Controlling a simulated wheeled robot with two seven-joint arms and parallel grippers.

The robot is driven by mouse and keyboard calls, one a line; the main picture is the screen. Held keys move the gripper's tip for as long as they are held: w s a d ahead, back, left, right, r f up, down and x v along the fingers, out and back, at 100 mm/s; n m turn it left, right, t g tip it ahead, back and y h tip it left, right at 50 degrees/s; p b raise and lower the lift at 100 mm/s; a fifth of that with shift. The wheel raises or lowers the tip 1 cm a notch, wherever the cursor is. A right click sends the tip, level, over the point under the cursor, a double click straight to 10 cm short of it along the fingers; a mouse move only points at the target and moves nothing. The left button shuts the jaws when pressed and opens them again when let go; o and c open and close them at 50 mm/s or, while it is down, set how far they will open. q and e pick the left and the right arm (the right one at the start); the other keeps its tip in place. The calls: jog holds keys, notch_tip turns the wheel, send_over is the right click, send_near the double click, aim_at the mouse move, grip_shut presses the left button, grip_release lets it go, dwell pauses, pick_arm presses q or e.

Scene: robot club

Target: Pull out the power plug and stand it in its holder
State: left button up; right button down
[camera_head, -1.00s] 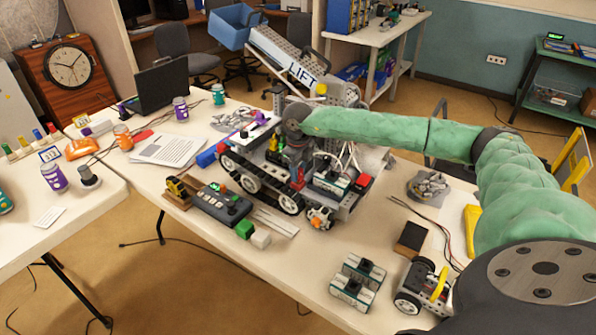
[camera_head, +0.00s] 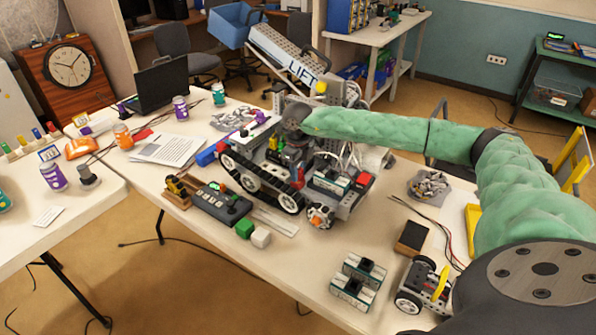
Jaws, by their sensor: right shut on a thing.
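My right gripper (camera_head: 292,165) reaches in from the right on the green-sleeved arm and points down into the middle of the large tracked robot (camera_head: 262,185). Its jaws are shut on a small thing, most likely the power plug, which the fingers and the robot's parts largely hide. I cannot tell whether the plug is still in its socket. Small yellow and green parts (camera_head: 275,143) stand just left of the gripper. I cannot single out the plug's holder with certainty. My left gripper is not in view.
A control box (camera_head: 222,203) with green and white blocks lies in front of the tracked robot. Two small modules (camera_head: 357,283) and a small wheeled robot (camera_head: 422,287) stand at the front right. A grey tray (camera_head: 429,186) of parts lies at right. White strips lie near the front edge.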

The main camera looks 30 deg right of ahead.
jog(key=shift+f+b, duration=0.25)
jog(key=shift+b, duration=0.15)
dwell(0.3)
jog(key=c, duration=1)
grip_release()
jog(key=shift+r, duration=0.1)
jog(key=shift+r+p, duration=1)
jog(key=shift+r, duration=2.45)
